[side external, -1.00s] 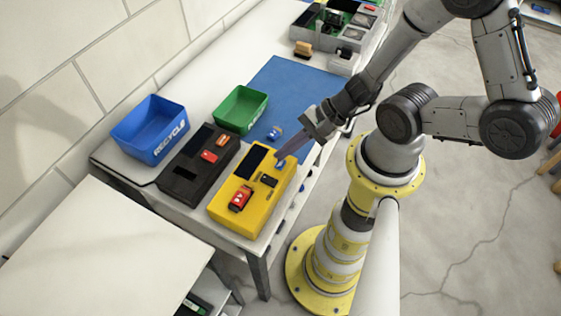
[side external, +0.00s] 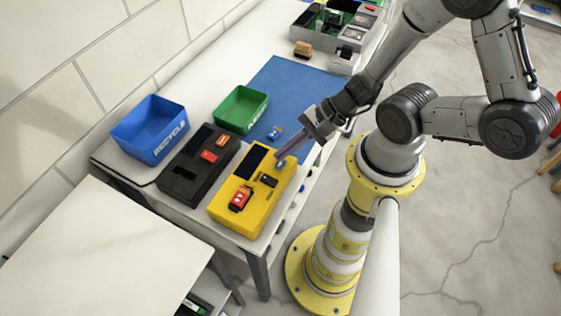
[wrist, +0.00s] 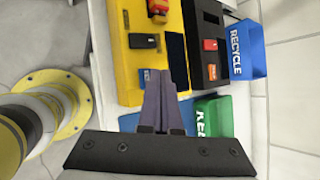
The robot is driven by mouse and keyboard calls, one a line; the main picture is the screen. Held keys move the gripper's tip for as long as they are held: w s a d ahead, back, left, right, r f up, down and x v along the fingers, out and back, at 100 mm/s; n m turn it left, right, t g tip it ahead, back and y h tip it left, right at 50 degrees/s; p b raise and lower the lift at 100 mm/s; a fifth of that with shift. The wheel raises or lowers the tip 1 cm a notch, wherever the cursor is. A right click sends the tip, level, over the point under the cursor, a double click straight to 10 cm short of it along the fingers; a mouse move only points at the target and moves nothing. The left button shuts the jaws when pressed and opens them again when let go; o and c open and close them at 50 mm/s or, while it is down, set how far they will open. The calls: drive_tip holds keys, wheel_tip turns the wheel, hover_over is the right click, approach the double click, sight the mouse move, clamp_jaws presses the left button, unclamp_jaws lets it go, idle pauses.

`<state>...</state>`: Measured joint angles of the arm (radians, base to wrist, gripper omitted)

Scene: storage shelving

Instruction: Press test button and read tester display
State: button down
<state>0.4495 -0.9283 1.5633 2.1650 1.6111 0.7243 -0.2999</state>
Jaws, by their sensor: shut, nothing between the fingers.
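The yellow tester (side external: 256,203) lies on the white bench, with a dark display (side external: 250,162) near its far end. A red battery (side external: 240,198) and a small black block (side external: 268,180) sit on its top. In the wrist view the yellow tester (wrist: 126,52) shows a small blue patch (wrist: 146,77) beside the fingertips, possibly the test button. My gripper (side external: 280,158) is shut and empty, its fingertips at the tester's far right corner, over or near the blue patch. Contact cannot be told. The display looks dark, with no readable figures.
A black case (side external: 190,172) with a red item lies left of the tester. The blue RECYCLE bin (side external: 150,130) and green bin (side external: 241,108) stand behind. A small loose item (side external: 275,132) lies on the blue mat (side external: 295,90), which is otherwise mostly clear.

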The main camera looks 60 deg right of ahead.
sight(285, 162)
drive_tip(key=shift+f, duration=0.2)
idle(0.3)
drive_tip(key=shift+f, duration=0.25)
drive_tip(key=shift+f, duration=0.4)
idle(0.9)
drive_tip(key=shift+r, duration=0.85)
drive_tip(key=shift+r, duration=2.45)
